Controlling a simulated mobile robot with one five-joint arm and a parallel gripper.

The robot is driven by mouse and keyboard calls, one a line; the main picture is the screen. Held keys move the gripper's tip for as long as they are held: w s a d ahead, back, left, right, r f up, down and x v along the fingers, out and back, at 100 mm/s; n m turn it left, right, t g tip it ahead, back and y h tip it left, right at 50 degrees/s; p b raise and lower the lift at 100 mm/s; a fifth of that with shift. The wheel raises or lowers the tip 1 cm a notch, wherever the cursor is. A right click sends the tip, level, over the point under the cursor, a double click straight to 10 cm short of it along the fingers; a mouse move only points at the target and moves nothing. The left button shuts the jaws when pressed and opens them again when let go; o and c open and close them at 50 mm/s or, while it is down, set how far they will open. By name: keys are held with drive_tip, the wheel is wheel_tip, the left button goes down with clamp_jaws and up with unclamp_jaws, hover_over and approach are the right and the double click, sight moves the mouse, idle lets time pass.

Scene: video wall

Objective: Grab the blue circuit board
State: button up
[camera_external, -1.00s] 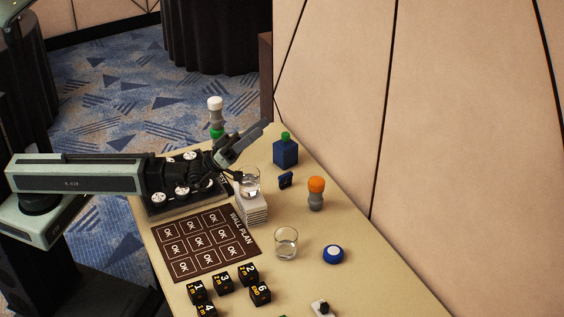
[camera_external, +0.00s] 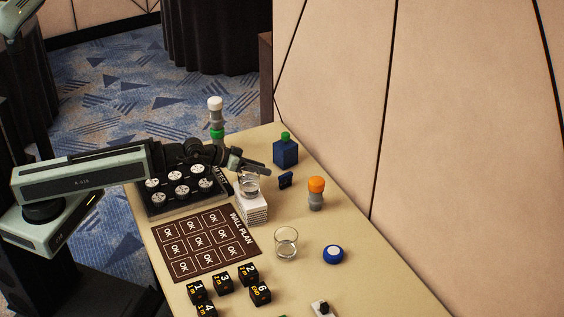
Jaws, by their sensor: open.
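A small dark blue piece (camera_external: 285,180), which looks like the blue circuit board, stands on the table right of the white stack; its details are too small to tell. My gripper (camera_external: 262,169) reaches in from the left, above the glass on the stack. It is open, with nothing seen between its fingers. Its tips point right, toward the blue piece, and stop a little short of it in the picture.
A glass (camera_external: 249,187) stands on the white stack (camera_external: 252,212), close under my gripper. A blue bottle with a green cap (camera_external: 286,153), an orange-topped grey shaker (camera_external: 316,194), another glass (camera_external: 286,243) and a blue disc (camera_external: 333,254) stand nearby. The beige wall (camera_external: 440,130) bounds the right.

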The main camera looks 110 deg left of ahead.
sight(282, 176)
drive_tip(key=shift+d+f, duration=0.1)
drive_tip(key=shift+f, duration=0.05)
drive_tip(key=shift+w+f, duration=0.1)
drive_tip(key=shift+f, duration=0.05)
drive_tip(key=b+x, duration=0.4)
drive_tip(key=x, duration=0.3)
drive_tip(key=shift+w+a+f, duration=0.15)
drive_tip(key=shift+w+a, duration=0.05)
drive_tip(key=shift+w, duration=0.1)
drive_tip(key=shift+s, duration=0.1)
clamp_jaws()
